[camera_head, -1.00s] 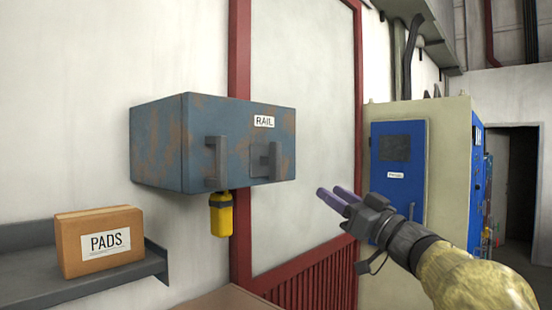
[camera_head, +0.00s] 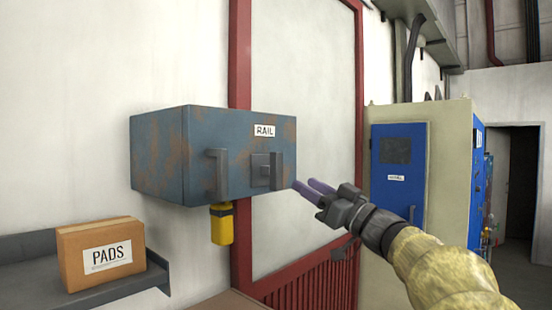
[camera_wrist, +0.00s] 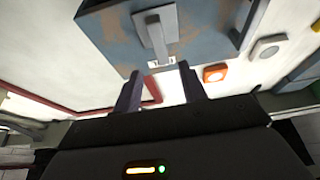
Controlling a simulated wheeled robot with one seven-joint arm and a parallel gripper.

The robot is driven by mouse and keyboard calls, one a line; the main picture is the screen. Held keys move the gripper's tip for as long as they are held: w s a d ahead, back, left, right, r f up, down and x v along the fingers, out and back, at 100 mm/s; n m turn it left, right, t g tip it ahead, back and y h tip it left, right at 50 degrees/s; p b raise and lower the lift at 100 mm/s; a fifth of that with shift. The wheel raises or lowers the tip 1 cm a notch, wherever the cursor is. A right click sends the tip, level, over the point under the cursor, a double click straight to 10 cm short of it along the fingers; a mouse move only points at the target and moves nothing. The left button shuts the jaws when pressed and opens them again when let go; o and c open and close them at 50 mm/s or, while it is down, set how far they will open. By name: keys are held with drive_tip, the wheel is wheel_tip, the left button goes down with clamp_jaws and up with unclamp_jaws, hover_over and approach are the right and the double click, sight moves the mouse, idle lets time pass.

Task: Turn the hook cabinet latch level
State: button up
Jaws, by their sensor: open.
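A rusty blue-grey cabinet (camera_head: 158,160) labelled RAIL hangs on the wall. Its grey latch (camera_head: 266,171) is on the right part of the front, a square plate with a bar that looks upright rather than level. My gripper (camera_head: 305,187) is just right of the latch, open, empty and apart from it. In the wrist view the latch (camera_wrist: 153,32) is ahead, beyond the two purple-grey fingers (camera_wrist: 160,70), with the cabinet (camera_wrist: 110,32) filling the top. Nothing is between the fingers but background. The latch's hook shape is hard to make out.
A fixed grey pull handle (camera_head: 220,173) stands left of the latch. A PADS box (camera_head: 90,260) sits on a shelf (camera_head: 155,272) lower left. A blue-doored unit (camera_head: 398,170) is behind my arm.

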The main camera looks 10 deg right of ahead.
sight(280, 167)
drive_tip(key=p+x, duration=0.5)
drive_tip(key=x, duration=0.5)
drive_tip(key=shift+r, duration=0.2)
drive_tip(key=shift+w+a, duration=0.25)
drive_tip(key=shift+w, duration=0.05)
drive_tip(key=shift+c, duration=0.4)
clamp_jaws()
